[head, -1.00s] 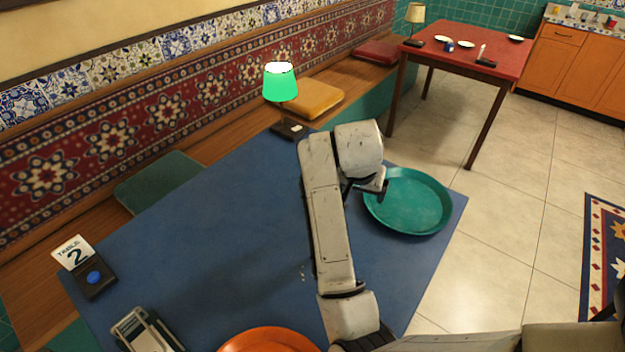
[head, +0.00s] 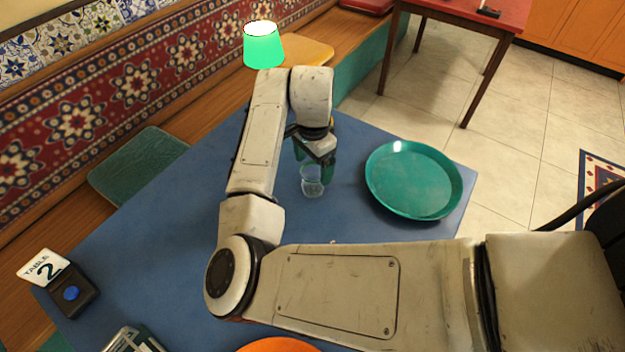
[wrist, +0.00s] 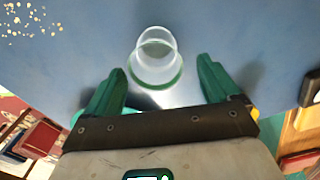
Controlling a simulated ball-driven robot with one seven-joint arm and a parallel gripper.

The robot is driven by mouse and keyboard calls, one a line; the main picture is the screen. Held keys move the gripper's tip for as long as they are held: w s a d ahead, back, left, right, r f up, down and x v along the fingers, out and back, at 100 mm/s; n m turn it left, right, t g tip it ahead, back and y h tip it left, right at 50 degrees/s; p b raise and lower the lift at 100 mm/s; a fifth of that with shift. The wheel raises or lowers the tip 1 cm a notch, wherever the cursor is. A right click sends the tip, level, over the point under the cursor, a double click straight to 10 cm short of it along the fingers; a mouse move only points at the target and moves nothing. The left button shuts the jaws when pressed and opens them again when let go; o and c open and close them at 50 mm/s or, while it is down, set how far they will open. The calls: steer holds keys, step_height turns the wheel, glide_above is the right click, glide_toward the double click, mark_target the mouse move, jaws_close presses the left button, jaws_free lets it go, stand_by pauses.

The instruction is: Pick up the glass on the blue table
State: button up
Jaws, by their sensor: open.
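The clear glass (head: 312,182) stands upright on the blue table (head: 180,215), left of the teal tray. My gripper (head: 313,165) is open just above and behind the glass in the head view, with its fingers partly hidden by the wrist. In the wrist view the glass (wrist: 156,58) lies between and a little beyond the two green fingertips of my gripper (wrist: 160,75). There is a gap on both sides, and neither finger seems to touch it.
A teal round tray (head: 414,180) lies right of the glass. A green lamp (head: 263,46) stands at the back, and a table-number stand (head: 62,280) is at the left. An orange tray (head: 280,345) shows at the front edge. Blue tabletop left of the glass is clear.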

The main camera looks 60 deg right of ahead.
steer(key=shift+s+a+f, duration=0.1)
steer(key=shift+a+f, duration=0.05)
steer(key=shift+f, duration=1.3)
steer(key=shift+s+a+f, duration=0.1)
steer(key=shift+f, duration=1.35)
steer(key=shift+c, duration=0.4)
steer(key=c, duration=1)
steer(key=shift+r, duration=0.1)
